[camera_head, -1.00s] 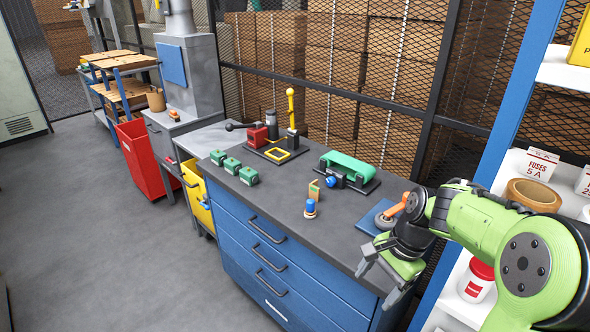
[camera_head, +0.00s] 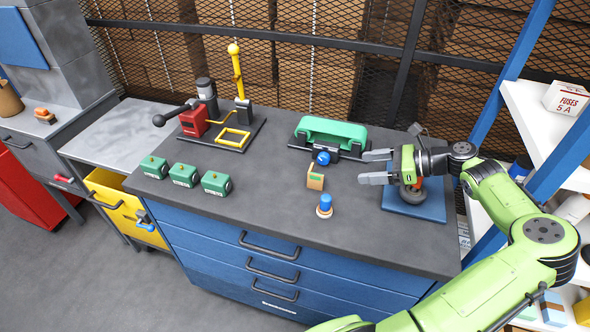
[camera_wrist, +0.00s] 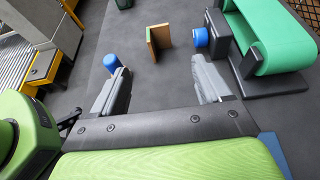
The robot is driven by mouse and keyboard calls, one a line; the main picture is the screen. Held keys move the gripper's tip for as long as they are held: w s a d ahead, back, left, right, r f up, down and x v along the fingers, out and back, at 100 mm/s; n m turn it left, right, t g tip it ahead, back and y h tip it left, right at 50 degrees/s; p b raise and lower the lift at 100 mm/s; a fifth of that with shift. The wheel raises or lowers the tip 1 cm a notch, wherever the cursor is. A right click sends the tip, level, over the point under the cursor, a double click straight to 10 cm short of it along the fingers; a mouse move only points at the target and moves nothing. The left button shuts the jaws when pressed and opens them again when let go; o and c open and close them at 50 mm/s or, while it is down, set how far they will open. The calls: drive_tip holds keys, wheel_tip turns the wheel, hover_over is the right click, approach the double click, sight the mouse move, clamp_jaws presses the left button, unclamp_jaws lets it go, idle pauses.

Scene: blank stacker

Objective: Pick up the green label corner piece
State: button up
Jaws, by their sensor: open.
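The corner piece (camera_head: 315,177) is a small tan upright L-shaped piece with a greenish patch, standing on the dark bench top. In the wrist view the corner piece (camera_wrist: 158,39) shows a brown side and a greenish side, ahead of my fingers and roughly between their lines. My gripper (camera_head: 374,167) is open and empty. It is to the right of the corner piece in the head view, apart from it, with its fingers pointing left. In the wrist view both fingers of my gripper (camera_wrist: 160,80) are spread apart with bare bench between them.
A blue-topped knob piece (camera_head: 324,206) stands just in front of the corner piece. A green belt device (camera_head: 331,133) with a blue knob is behind it. Several green blocks (camera_head: 184,175) and a red and yellow press (camera_head: 228,118) are left. A blue pad (camera_head: 427,207) lies under my arm.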

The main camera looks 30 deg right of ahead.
sight(317, 177)
drive_tip(key=b+x, duration=0.5)
drive_tip(key=x, duration=1)
drive_tip(key=shift+a+f, duration=0.15)
drive_tip(key=shift+f, duration=0.05)
drive_tip(key=shift+r, duration=0.1)
drive_tip(key=shift+c, duration=0.2)
drive_tip(key=c, duration=1)
